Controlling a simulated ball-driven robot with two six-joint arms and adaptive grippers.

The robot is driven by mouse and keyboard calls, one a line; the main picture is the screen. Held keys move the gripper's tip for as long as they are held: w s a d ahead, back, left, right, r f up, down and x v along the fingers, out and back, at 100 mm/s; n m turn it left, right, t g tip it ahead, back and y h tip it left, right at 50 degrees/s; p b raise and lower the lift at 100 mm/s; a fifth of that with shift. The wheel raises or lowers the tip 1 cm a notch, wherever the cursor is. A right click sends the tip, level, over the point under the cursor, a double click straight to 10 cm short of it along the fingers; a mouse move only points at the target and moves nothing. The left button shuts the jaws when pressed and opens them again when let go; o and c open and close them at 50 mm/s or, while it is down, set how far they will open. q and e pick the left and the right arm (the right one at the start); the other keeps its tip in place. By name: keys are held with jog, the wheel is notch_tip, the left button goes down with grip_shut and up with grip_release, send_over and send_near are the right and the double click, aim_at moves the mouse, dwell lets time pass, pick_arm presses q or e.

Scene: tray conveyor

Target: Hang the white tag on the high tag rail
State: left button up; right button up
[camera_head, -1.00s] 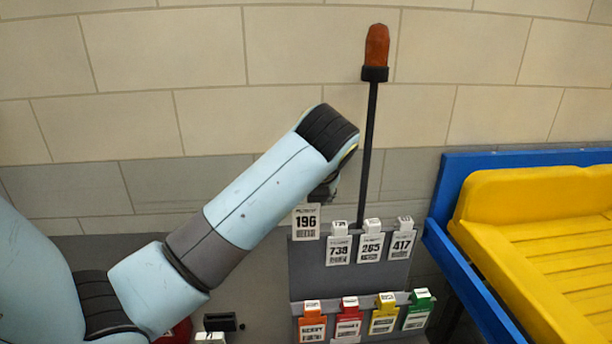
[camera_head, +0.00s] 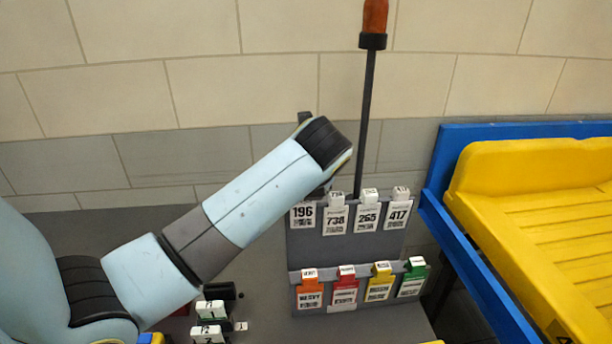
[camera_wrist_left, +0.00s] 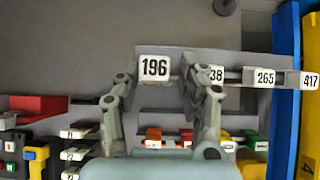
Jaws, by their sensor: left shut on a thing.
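The white tag marked 196 (camera_head: 302,214) is held upright at the left end of the high tag rail, beside the white tag 738 (camera_head: 335,220). It also shows between my fingers in the left wrist view (camera_wrist_left: 154,66). My left gripper (camera_wrist_left: 160,72) is shut on it; in the head view my own wrist mostly hides the fingers. The high tag rail runs along the top of the grey board (camera_head: 350,244), with white tags 265 (camera_head: 367,218) and 417 (camera_head: 397,215) on it. I cannot tell whether tag 196 touches the rail. My right gripper is not in view.
A lower rail holds orange (camera_head: 310,291), red (camera_head: 343,290), yellow (camera_head: 379,284) and green (camera_head: 412,280) tags. A dark pole (camera_head: 367,120) rises behind the board. A blue frame (camera_head: 440,205) with a yellow tray (camera_head: 540,225) stands at right.

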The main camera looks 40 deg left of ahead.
pick_arm(q)
jog(key=shift+f, duration=1.75)
jog(key=o, duration=1.4)
jog(key=shift+c, duration=0.2)
jog(key=v, duration=1.2)
